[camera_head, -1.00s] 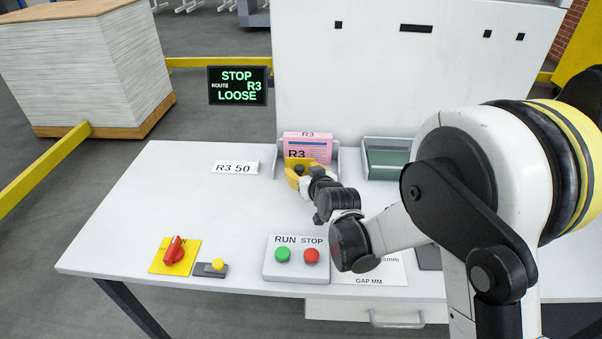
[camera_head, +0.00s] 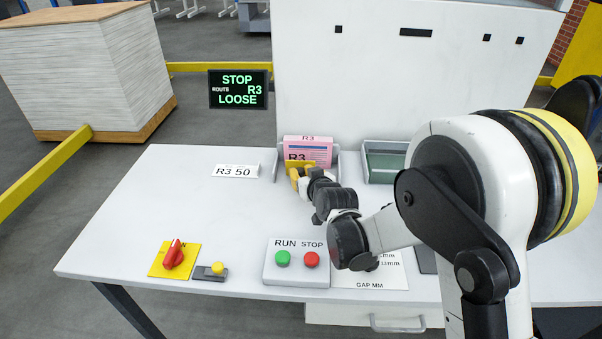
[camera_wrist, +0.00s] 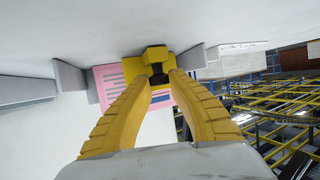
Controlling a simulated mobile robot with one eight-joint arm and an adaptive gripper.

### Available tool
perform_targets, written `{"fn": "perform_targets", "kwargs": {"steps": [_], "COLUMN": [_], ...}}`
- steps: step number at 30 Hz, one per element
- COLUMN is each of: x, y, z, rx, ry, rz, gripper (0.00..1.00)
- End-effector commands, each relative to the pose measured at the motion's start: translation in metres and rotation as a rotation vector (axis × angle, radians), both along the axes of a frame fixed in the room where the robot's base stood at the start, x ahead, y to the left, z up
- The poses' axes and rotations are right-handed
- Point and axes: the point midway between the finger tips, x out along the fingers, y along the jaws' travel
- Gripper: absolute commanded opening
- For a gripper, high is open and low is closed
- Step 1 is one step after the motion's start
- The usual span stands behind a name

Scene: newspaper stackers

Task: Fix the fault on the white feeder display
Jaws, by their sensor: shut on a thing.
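The white feeder's dark display (camera_head: 238,88) reads STOP, ROUTE R3, LOOSE in green letters. A pink pack marked R3 (camera_head: 310,150) stands upright between grey side plates on the white table. A yellow block (camera_head: 299,163) is at the front of the pack; it also shows in the wrist view (camera_wrist: 155,51), with the pink pack (camera_wrist: 110,80) behind it. My gripper (camera_wrist: 162,75) has its yellow fingers shut on this block, with a dark part between the tips. The wrist partly hides the contact in the head view (camera_head: 298,178).
A label R3 50 (camera_head: 236,170) lies left of the pack. A green-lined tray (camera_head: 385,162) is to its right. At the front are a red rotary switch (camera_head: 174,254), a yellow button (camera_head: 217,268) and the RUN/STOP box (camera_head: 296,276). The table's left middle is clear.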

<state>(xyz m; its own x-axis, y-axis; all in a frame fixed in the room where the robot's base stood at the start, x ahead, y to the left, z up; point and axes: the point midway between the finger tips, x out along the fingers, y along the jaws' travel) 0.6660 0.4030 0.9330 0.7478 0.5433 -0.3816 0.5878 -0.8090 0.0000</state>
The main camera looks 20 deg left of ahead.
Motion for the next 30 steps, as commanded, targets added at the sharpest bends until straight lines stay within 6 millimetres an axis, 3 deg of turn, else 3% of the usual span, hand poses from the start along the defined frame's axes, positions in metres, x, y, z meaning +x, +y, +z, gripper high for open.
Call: {"fn": "perform_targets", "kwargs": {"steps": [7, 15, 16, 18, 30], "x": [0.035, 0.036, 0.036, 0.036, 0.031], "y": [0.009, 0.01, 0.01, 0.01, 0.005], "z": [-0.001, -0.001, -0.001, -0.001, 0.003], "rx": [0.0, 0.0, 0.0, 0.0, 0.0], "ry": [0.002, 0.001, 0.001, 0.001, 0.0], "rz": [0.001, 0.002, 0.002, 0.002, 0.001], "gripper": [0.0, 0.0, 0.28, 0.48, 0.48]}}
